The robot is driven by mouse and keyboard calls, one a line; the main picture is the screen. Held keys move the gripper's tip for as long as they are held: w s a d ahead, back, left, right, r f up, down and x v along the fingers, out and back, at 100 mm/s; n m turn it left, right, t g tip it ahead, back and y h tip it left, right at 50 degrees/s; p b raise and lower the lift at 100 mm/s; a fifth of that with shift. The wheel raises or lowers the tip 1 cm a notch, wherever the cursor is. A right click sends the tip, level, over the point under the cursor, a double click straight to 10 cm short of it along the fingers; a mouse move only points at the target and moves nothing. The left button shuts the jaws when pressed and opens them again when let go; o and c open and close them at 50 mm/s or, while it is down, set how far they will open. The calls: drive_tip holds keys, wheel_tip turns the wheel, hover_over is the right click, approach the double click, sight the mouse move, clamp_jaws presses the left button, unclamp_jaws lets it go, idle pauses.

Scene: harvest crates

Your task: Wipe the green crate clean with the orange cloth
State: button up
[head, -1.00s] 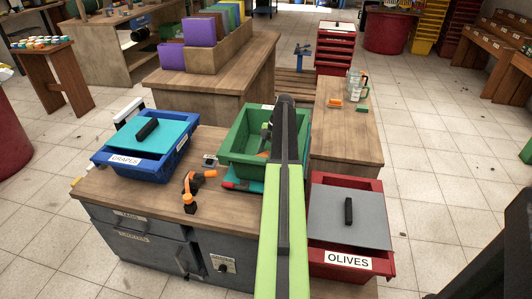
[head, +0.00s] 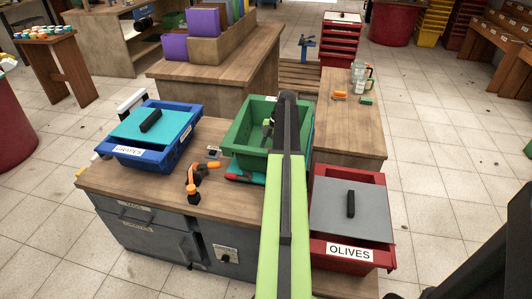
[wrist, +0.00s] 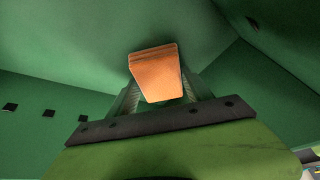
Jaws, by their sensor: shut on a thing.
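The green crate (head: 242,128) stands on the wooden top of the grey cabinet, behind my arm in the head view. My gripper (wrist: 158,95) is inside the crate and shut on the orange cloth (wrist: 157,74). In the wrist view the cloth sticks out between the fingers, with the crate's green inner walls (wrist: 65,100) around it. I cannot tell whether the cloth touches the crate. In the head view my arm hides part of the crate, and the cloth is not clearly visible.
The blue GRAPES crate (head: 180,150) with a teal lid stands to the left. An orange and black tool (head: 199,178) lies in front of the green crate. The red OLIVES crate (head: 379,265) with a grey lid is at the right. Bare wood (head: 125,178) shows at the front left.

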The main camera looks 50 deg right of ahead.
drive_tip(key=shift+r+p, duration=2.55)
drive_tip(key=shift+r, duration=0.3)
wheel_tip(320, 180, up, 3)
drive_tip(key=p, duration=0.3)
drive_tip(key=shift+r, duration=0.15)
